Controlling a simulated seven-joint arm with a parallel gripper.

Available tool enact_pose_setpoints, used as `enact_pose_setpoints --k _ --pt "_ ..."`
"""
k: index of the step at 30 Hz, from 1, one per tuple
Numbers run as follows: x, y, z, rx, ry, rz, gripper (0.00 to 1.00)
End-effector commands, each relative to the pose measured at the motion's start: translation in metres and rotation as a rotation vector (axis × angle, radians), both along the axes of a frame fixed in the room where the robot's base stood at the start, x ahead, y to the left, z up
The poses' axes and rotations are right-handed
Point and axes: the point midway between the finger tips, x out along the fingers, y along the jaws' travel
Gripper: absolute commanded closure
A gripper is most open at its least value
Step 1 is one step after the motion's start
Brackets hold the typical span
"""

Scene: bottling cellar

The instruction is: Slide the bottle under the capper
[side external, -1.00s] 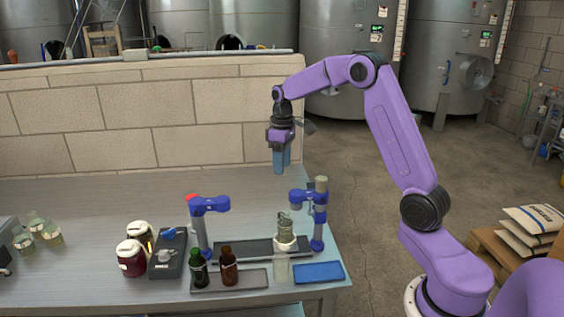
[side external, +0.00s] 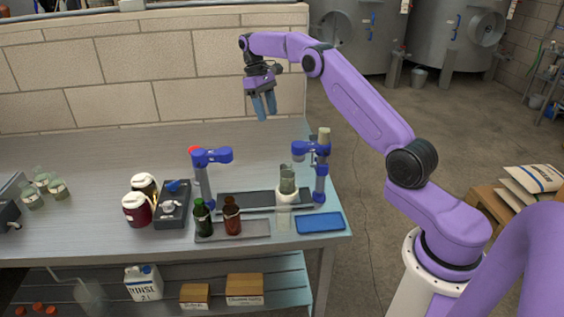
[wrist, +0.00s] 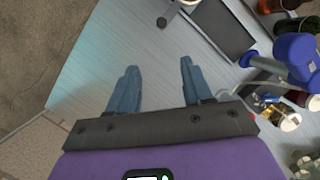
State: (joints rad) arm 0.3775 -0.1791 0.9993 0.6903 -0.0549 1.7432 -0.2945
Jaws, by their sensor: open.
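My gripper (side external: 265,118) is open and empty, fingers down, above the rear of the bench. It also shows in the wrist view (wrist: 158,66), with bare bench between its blue fingers. A green bottle (side external: 203,217) and a brown bottle (side external: 232,217) stand upright on a grey tray (side external: 262,229). A pale clear bottle (side external: 287,179) stands in a white round holder (side external: 293,197) beside the right blue stand (side external: 320,175). A left blue stand (side external: 205,180) with a red knob shows too. I cannot tell which stand is the capper. My gripper is apart from them all.
A dark flat strip (side external: 243,204) lies between the stands. A blue tray (side external: 319,223) is at the front right corner. Two lidded jars (side external: 137,210) and a dark box (side external: 172,204) stand left. Glass flasks (side external: 58,189) are farther left. The bench's rear is clear.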

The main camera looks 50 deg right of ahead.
Motion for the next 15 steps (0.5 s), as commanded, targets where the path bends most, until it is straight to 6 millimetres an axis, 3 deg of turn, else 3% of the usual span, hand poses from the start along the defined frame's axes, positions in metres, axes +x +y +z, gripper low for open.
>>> enact_pose_setpoints --k 15 --pt "0.0015 0.0051 -0.0082 -0.036 0.100 -0.090 0.50"
